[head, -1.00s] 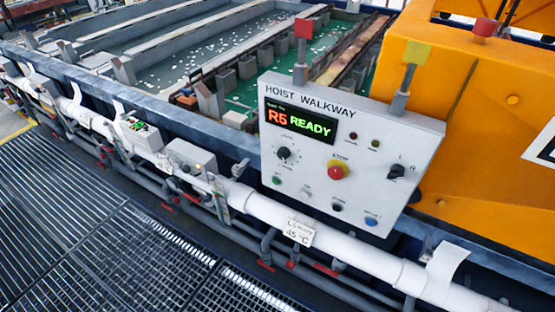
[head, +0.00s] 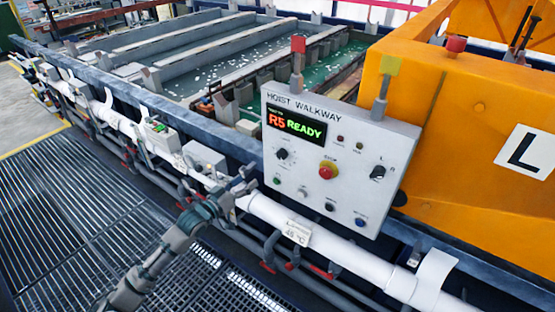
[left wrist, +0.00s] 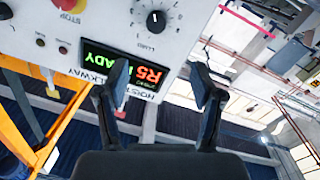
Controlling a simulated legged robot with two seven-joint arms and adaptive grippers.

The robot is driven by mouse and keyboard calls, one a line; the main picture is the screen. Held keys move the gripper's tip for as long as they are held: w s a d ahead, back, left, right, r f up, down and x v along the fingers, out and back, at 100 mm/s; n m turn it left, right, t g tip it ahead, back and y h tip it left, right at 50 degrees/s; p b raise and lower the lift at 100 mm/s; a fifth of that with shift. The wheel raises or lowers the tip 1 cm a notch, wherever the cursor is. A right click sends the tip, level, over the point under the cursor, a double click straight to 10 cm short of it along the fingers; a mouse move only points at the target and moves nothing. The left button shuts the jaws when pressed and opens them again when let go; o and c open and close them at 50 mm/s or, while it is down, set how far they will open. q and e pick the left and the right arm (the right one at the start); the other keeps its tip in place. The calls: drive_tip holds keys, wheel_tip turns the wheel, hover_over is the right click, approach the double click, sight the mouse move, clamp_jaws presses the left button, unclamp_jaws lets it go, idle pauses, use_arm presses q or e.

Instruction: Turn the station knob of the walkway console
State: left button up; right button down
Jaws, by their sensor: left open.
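The walkway console (head: 345,185) is a pale panel headed HOIST WALKWAY, and its display (head: 296,127) reads R5 READY. Below the display's left end is a black round knob (head: 282,154) with a ring of marks; its labels are too small to read. A second black knob (head: 378,172) sits at the right, by L and R. My left gripper (head: 246,180) is open and empty, left of and below the round knob, apart from the panel. In the left wrist view, the gripper (left wrist: 155,88) spans the display's end, with the round knob (left wrist: 156,20) above. My right gripper is not in view.
A red stop button (head: 328,170) and several small buttons share the panel. A white pipe (head: 345,250) runs below the console. An orange housing (head: 465,150) stands to the right. Grated floor (head: 60,200) lies clear at the left.

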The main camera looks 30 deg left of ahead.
use_arm(q)
approach(280, 157)
drive_tip(key=w, duration=0.1)
drive_tip(key=w+d+p, duration=0.1)
drive_tip(key=w, duration=0.1)
drive_tip(key=w+p, duration=0.1)
drive_tip(key=w, duration=0.1)
drive_tip(key=shift+d+r, duration=0.2)
drive_tip(key=shift+r, duration=0.1)
drive_tip(key=w, duration=0.3)
drive_tip(key=shift+w+f, duration=0.2)
drive_tip(key=shift+w, duration=0.05)
drive_tip(key=shift+w+a+f, duration=0.15)
drive_tip(key=shift+w+a, duration=0.2)
drive_tip(key=shift+a, duration=0.05)
drive_tip(key=shift+c, duration=0.6)
drive_tip(key=shift+d, duration=0.4)
drive_tip(key=c, duration=0.8)
drive_tip(key=shift+c, duration=1.1)
drive_tip(key=shift+a, duration=0.1)
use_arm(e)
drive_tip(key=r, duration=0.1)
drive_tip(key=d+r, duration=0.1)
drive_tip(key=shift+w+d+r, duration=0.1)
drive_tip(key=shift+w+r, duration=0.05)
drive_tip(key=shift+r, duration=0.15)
